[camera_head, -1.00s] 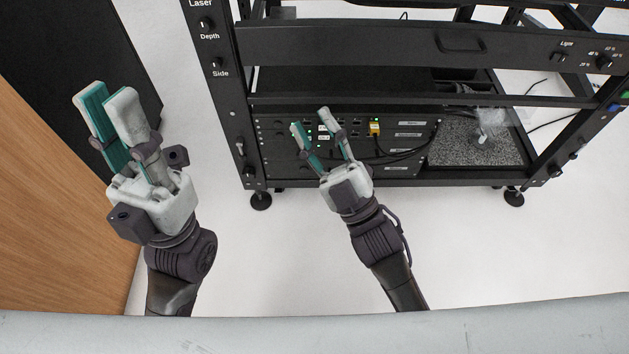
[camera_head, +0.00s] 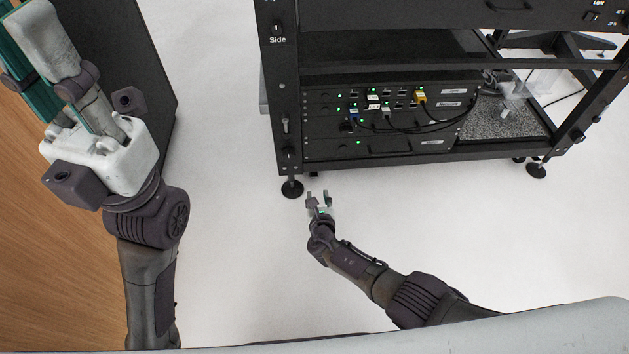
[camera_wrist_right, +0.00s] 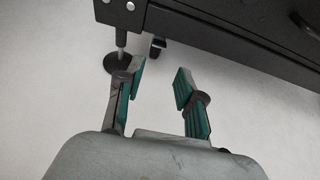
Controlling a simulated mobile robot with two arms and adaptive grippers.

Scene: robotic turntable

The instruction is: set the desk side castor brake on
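The dark equipment rack shows its lower front rail and a black levelling foot (camera_head: 291,188) at its left front corner. In the right wrist view a small dark castor (camera_wrist_right: 158,46) sits under the rack edge, right of the levelling foot (camera_wrist_right: 118,60). Its brake lever is too small to make out. My right gripper (camera_head: 319,197) is low, just right of and below that foot. In the wrist view (camera_wrist_right: 158,82) its fingers are apart and empty, with the castor beyond the gap. My left gripper (camera_head: 30,40) is raised at the upper left; its finger gap is unclear.
The rack's lower shelf holds networking units (camera_head: 385,115) with cables, and a speckled plate (camera_head: 500,118). Another foot (camera_head: 536,171) stands at the right corner. A wooden panel (camera_head: 40,240) and dark cabinet (camera_head: 120,80) are at left. The white floor before the rack is clear.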

